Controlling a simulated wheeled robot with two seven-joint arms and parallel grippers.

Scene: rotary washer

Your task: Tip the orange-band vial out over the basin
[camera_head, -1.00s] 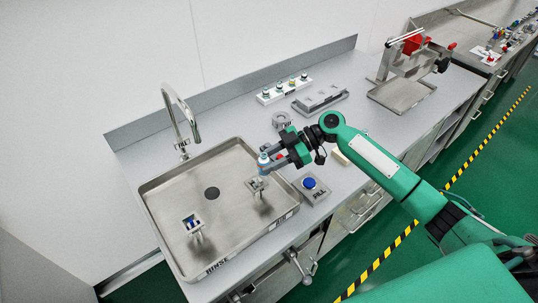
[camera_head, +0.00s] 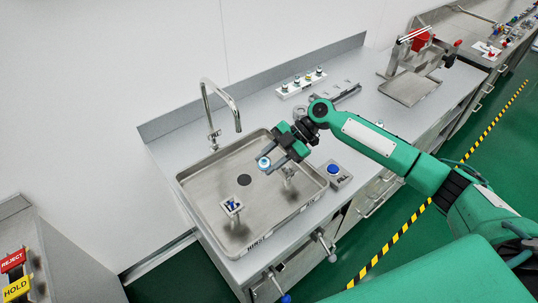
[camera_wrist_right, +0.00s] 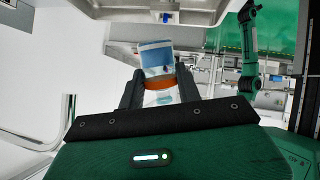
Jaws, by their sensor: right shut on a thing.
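My right gripper (camera_head: 268,161) is shut on the orange-band vial (camera_head: 263,163), a small vial with a light blue and white top. In the right wrist view the orange band (camera_wrist_right: 162,84) shows between the fingers, with the blue and white part of the vial (camera_wrist_right: 156,58) beyond it. The gripper holds the vial above the steel basin (camera_head: 207,184), near its back right part. I cannot tell exactly how far the vial is tilted. My left gripper is not in view.
Two small stands are in the basin: one with a blue piece (camera_head: 232,206), one (camera_head: 288,174) beside the gripper. A tall faucet (camera_head: 224,100) arches at the back. A blue button box (camera_head: 335,173) sits right of the basin. A white vial rack (camera_head: 301,83) stands behind.

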